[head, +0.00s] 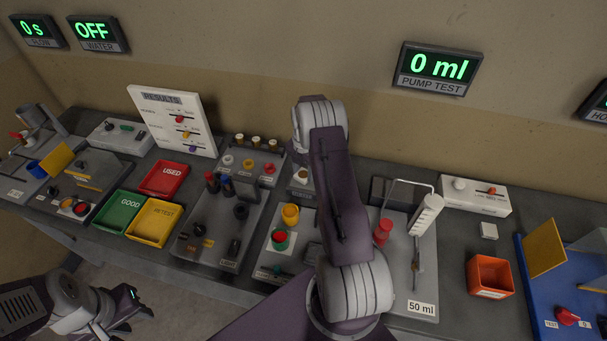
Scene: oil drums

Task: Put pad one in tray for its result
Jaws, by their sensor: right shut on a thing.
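Three trays stand on the bench left of centre: a red USED tray (184,166), a green GOOD tray (108,224) and a yellow RETEST tray (134,236). All three look empty. The white RESULTS board (150,100) stands behind them, with red, purple and yellow markers.
A small rack (252,177) with coloured cups stands behind the LIGHT plate (215,236). A 50 ml stand (412,270) is right of my right arm. Further right are an orange bin (488,277) and a blue board (538,292) with an upright yellow panel.

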